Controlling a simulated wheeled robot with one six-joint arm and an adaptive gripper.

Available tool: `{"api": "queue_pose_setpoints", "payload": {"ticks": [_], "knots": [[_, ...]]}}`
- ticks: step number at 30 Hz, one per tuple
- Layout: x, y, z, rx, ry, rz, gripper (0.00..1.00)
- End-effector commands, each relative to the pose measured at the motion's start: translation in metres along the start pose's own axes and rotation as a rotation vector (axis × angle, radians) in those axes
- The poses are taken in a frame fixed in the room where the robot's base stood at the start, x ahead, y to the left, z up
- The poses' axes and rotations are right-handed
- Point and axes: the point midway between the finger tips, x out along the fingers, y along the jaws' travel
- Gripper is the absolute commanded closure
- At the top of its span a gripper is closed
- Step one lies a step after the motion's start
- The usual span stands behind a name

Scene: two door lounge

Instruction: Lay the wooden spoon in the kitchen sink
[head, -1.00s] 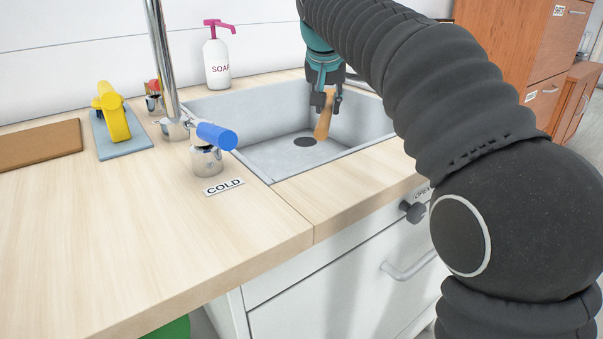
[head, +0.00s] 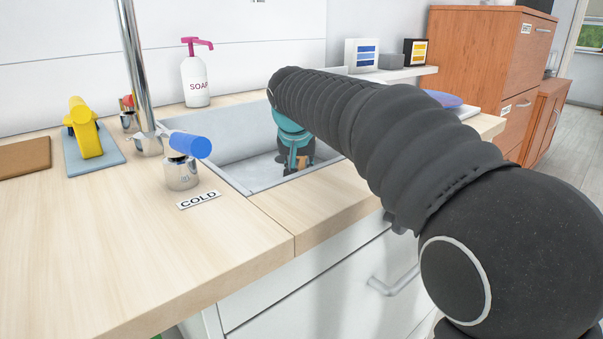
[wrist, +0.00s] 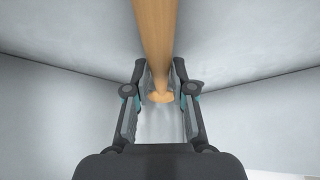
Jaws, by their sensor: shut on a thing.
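The wooden spoon (wrist: 153,40) is between the fingers of my gripper (wrist: 158,75) in the wrist view, its shaft running up out of the top of the picture. In the head view, my gripper (head: 297,163) is down inside the grey kitchen sink (head: 235,152), below the rim level, and only a short brown piece of the spoon (head: 303,161) shows beside the fingers. The gripper is shut on the spoon. The sink floor under it is mostly hidden by the counter edge and my arm, so I cannot tell whether the spoon touches the floor.
A tap (head: 140,80) and a blue-handled cold valve (head: 188,145) stand left of the sink. A soap bottle (head: 196,80) stands behind it. A yellow object (head: 84,128) sits on a blue-grey mat. The front left counter (head: 120,230) is clear.

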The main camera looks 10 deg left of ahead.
Motion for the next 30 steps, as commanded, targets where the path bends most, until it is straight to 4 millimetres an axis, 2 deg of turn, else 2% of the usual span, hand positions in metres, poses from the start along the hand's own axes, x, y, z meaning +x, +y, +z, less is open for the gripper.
{"api": "queue_pose_setpoints", "payload": {"ticks": [2,12,13,15,16,25,30], "knots": [[0.007,0.001,0.004,0.001,0.0,0.001,1.0],[0.009,0.001,0.005,0.002,0.001,0.001,1.0],[0.009,0.001,0.005,0.002,0.001,0.001,0.74],[0.009,0.001,0.005,0.002,0.001,0.001,0.56],[0.009,0.001,0.005,0.002,0.001,0.001,0.51],[0.008,0.001,0.004,0.002,0.001,0.001,0.51],[-0.005,0.001,0.003,0.002,0.003,-0.001,0.51]]}}
